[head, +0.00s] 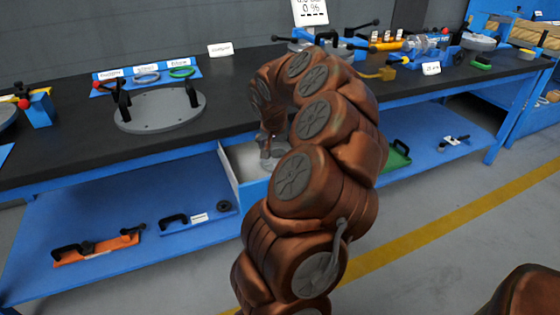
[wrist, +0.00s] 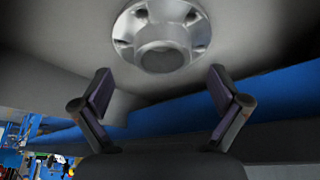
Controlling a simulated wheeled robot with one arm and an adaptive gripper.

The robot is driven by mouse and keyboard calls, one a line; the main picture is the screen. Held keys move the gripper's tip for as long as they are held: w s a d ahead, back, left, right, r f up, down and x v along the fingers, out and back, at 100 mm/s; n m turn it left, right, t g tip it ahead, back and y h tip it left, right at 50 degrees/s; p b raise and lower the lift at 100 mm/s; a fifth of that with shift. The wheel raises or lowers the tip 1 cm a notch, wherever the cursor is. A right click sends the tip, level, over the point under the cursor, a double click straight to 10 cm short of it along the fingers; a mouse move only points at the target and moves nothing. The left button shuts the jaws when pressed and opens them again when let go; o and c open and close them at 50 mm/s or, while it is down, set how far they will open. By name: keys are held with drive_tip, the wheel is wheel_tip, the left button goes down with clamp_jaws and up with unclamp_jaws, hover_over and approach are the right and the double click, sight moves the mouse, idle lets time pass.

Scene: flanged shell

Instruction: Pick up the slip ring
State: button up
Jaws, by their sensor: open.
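A grey round flanged part (wrist: 162,34) with a raised central hub and several bolt holes shows at the top middle of the wrist view. It is the only ring-like part there, and I take it for the slip ring. It lies on a pale surface in the open drawer. My gripper (wrist: 160,72) is open and empty, its two dark fingers spread to either side below the part in the picture, with no visible contact. In the head view my gripper is down at the drawer (head: 228,160), and my arm hides much of that spot.
A black-topped blue workbench (head: 60,140) carries a grey round plate with black handles (head: 160,110) and a blue board with several rings (head: 147,76). The drawer's walls stand close around my gripper. A lower shelf (head: 150,260) holds handled tools.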

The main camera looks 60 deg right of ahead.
sight(279, 158)
drive_tip(key=shift+x, duration=1.5)
drive_tip(key=shift+a, duration=0.1)
clamp_jaws()
drive_tip(key=shift+r, duration=0.1)
